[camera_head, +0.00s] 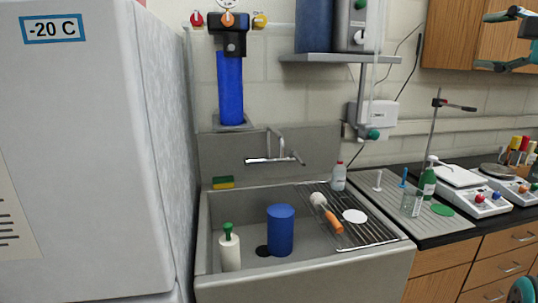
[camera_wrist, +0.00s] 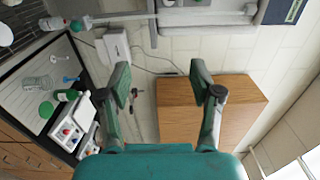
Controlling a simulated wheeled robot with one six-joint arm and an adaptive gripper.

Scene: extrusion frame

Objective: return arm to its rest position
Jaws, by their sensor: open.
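My gripper (camera_wrist: 161,80) is open and empty in the wrist view, its two green fingers well apart with nothing between them. Behind the gap are a pale wall and a wooden cabinet (camera_wrist: 205,112), with no contact visible. In the head view my gripper (camera_head: 486,42) shows at the upper right edge, held high in front of the wooden wall cabinet (camera_head: 455,35) and above the bench. The rest of my arm is mostly cut off by the right edge of that view.
A steel sink (camera_head: 305,282) holds a blue cylinder (camera_head: 281,232) and a white bottle (camera_head: 230,252). A drying rack (camera_head: 375,236) lies at its right. Scales (camera_head: 478,200) and bottles stand on the bench. A freezer (camera_head: 80,150) blocks the left. A shelf (camera_head: 340,58) juts from the wall.

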